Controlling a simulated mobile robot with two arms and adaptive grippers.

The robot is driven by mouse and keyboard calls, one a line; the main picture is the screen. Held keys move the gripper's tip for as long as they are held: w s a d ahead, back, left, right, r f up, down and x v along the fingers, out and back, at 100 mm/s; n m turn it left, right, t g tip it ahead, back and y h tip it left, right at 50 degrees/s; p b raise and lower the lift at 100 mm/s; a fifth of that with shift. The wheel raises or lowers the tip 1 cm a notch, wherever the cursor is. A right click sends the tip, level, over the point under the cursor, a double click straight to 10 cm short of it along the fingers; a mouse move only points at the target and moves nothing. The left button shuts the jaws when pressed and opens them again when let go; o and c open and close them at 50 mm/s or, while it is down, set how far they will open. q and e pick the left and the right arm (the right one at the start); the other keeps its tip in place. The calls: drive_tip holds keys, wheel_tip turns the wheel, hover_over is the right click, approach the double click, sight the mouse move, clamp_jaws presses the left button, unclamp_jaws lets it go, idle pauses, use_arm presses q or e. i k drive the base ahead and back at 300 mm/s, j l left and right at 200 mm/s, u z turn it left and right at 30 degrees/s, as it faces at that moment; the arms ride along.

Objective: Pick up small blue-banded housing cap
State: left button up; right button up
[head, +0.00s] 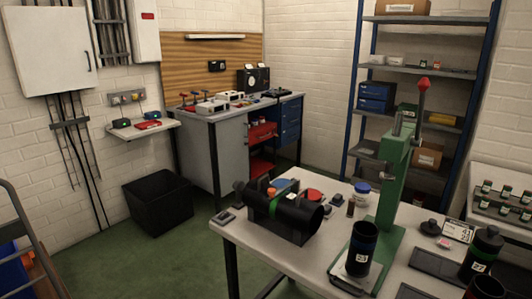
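I cannot clearly make out a small blue-banded cap in the head view. Neither of my grippers is in view.
The workbench (252,236) also holds a black cylinder with a green band lying in a cradle (292,232), a red round piece (314,194), an upright green-banded cylinder (482,250) and dark mats (437,265). A black bin (158,202) stands on the open green floor.

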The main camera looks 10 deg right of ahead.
sight(431, 228)
drive_tip(key=z, duration=1.5)
drive_tip(key=i+l+u, duration=0.1)
drive_tip(key=l+u, duration=0.15)
drive_tip(key=u, duration=0.15)
drive_tip(key=l+u, duration=0.35)
drive_tip(key=i+l+u, duration=0.1)
drive_tip(key=u, duration=0.3)
